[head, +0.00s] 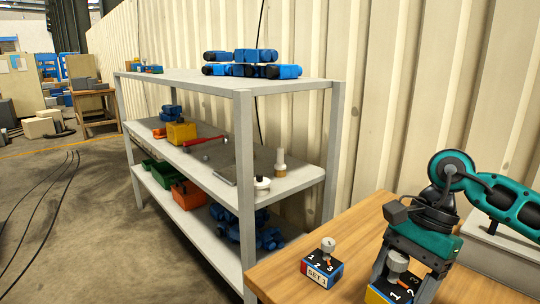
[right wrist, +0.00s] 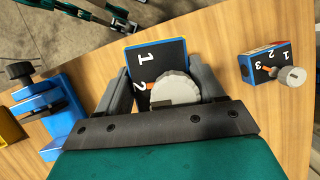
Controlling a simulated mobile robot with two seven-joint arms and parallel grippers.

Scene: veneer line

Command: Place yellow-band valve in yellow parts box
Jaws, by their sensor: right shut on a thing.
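My right gripper (head: 402,281) is low over the wooden table at the right of the head view. It is shut on a dark valve block (head: 377,296) with a yellow side, the numbers 1 and 2 on top and a grey knob. The block also shows between the fingers in the right wrist view (right wrist: 148,58); its lower part is hidden, and I cannot tell whether it touches the table. A yellow box (head: 181,132) stands on the shelf rack's middle shelf.
A similar block marked SET 1 (head: 322,270), with a red edge, stands on the table (head: 345,235) to the left. A blue vise-like tool (right wrist: 55,110) is at the left of the right wrist view. The grey shelf rack (head: 243,150) holds other bins and tools.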

